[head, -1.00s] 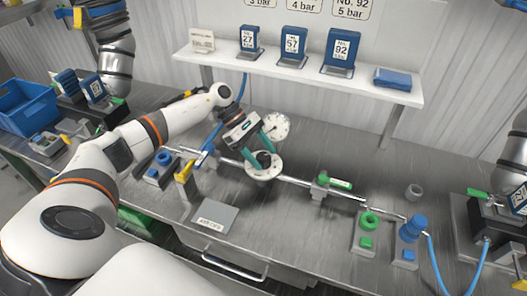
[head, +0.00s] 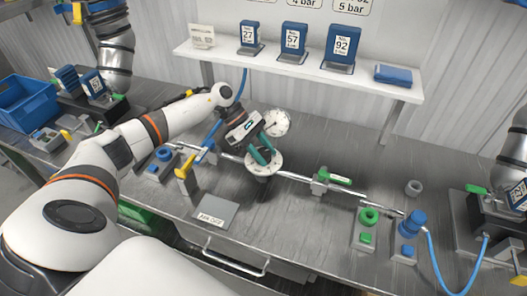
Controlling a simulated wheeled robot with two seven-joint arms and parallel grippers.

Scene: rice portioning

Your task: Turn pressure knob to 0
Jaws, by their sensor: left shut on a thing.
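The pressure knob (head: 264,170) is at the middle of the workbench on a metal pipe, under a pale round dial plate (head: 250,167). A round white pressure gauge (head: 277,122) stands just behind it; its reading is too small to tell. My left gripper (head: 262,155) reaches down from the upper left with teal fingers and is shut on the knob, which its fingers partly hide. My right gripper is not in view.
A green-handled valve (head: 335,179) sits on the pipe to the right. A yellow-handled lever (head: 184,168) stands to the left. Green and blue fittings (head: 412,225) are at the front right.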

